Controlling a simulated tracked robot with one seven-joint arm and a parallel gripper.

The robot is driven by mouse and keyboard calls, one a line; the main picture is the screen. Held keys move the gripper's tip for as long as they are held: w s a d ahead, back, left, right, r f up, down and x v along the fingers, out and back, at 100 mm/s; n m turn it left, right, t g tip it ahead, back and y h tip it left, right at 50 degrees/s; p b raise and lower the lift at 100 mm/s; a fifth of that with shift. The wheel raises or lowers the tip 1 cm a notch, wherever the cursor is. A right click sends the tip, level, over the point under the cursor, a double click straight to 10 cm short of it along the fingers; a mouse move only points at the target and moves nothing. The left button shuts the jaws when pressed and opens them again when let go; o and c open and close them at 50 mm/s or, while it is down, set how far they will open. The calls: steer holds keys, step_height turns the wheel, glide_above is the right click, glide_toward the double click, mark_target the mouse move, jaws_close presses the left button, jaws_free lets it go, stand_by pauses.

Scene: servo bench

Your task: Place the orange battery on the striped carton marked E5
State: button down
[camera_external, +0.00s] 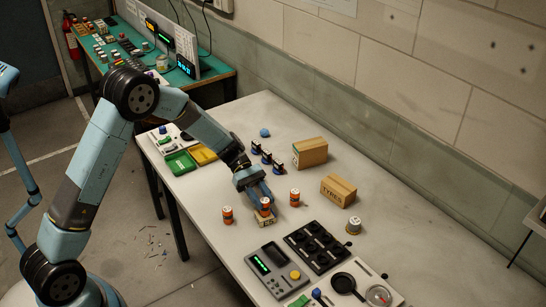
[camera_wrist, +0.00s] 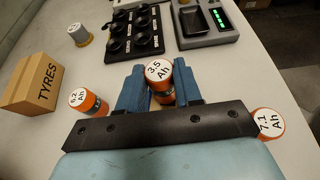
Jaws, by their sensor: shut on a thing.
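My gripper (camera_external: 262,199) points down near the middle of the pale bench and is shut on an orange battery with a white top (camera_external: 265,204). In the wrist view the battery (camera_wrist: 158,72) reads "3.5 Ah" and stands upright between the blue fingers (camera_wrist: 160,92). A small pale carton with dark marks (camera_external: 266,221) is directly below the held battery in the external view; its marking is too small to read. I cannot tell whether battery and carton touch. The carton is hidden in the wrist view.
Two more orange batteries flank the gripper: "6.2 Ah" (camera_wrist: 90,106) and "7.1 Ah" (camera_wrist: 266,131). A TYRES box (camera_external: 338,191), another brown box (camera_external: 310,153), a black socket tray (camera_external: 318,247) and a grey meter (camera_external: 275,270) stand around. Bare bench lies between them.

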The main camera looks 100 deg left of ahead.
steer(key=c, duration=0.8)
jaws_free()
steer(key=shift+o, duration=0.2)
steer(key=v, duration=1.2)
